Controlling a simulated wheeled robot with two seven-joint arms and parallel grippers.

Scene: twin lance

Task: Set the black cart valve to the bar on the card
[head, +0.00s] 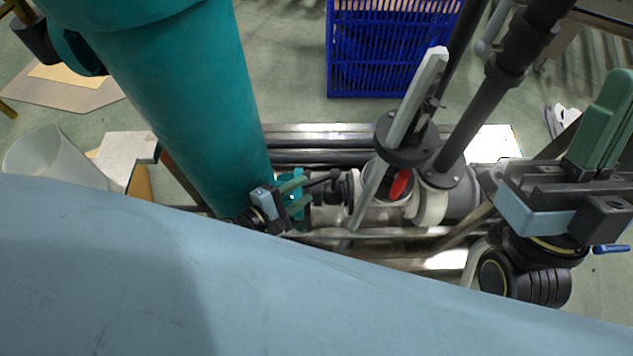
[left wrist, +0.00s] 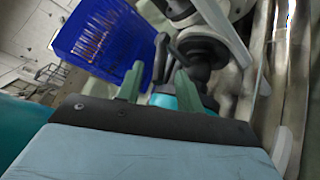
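The black valve (head: 340,187) sits on the pipework at the centre of the head view, with a short black lever (head: 322,179) pointing left toward my left gripper. In the left wrist view the black lever (left wrist: 161,55) stands just beyond the fingertips, beside the round black valve body (left wrist: 203,50). I cannot make out a card with a bar.
A long grey lever (head: 418,95) and a red handle (head: 400,184) stand on the pipes right of the black valve. A large teal column (head: 190,95) rises at left. A blue crate (head: 385,50) is behind. A pale blue surface (head: 180,270) fills the foreground.

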